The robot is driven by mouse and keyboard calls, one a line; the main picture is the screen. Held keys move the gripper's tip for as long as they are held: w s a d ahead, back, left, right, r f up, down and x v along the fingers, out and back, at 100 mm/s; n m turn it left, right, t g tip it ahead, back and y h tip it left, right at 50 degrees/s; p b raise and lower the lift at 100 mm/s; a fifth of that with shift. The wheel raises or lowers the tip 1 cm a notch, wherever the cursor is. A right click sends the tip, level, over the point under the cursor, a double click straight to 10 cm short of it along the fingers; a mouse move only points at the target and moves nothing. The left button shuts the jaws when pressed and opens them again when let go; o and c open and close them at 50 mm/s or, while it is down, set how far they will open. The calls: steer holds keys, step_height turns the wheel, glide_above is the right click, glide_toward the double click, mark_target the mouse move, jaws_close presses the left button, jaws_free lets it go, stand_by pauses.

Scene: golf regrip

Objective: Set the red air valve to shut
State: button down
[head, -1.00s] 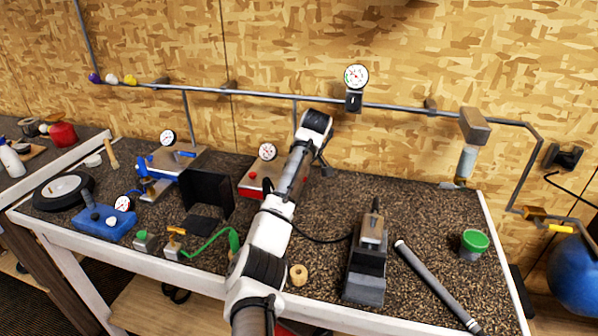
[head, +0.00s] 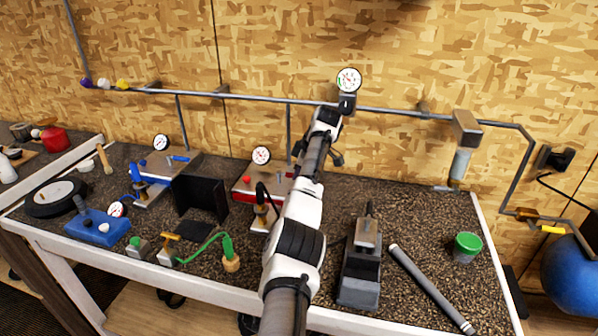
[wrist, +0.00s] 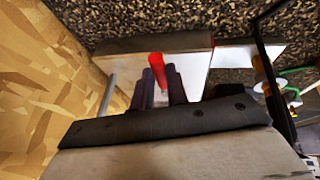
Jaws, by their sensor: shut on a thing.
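The red-based station (head: 243,190) stands at the back middle of the bench, with a metal top and a white dial (head: 261,155). My arm covers its right part in the head view. The red air valve's handle (wrist: 156,60) shows in the wrist view as a bright red bar over the station's metal plate (wrist: 120,44). My gripper (wrist: 162,80) has its two dark fingers around the handle and is shut on it. In the head view my gripper is hidden behind my arm. The valve's body is hidden.
A blue station (head: 165,165) and black panel (head: 203,190) stand left of the red one. A grey pipe (head: 390,112) with a gauge (head: 348,80) runs along the wall close behind my arm.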

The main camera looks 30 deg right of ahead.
steer(key=shift+r, duration=0.1)
steer(key=c, duration=1.4)
jaws_free()
steer(key=b+v, duration=0.4)
steer(key=v, duration=0.9)
steer(key=shift+s+r, duration=0.1)
steer(key=shift+r, duration=0.25)
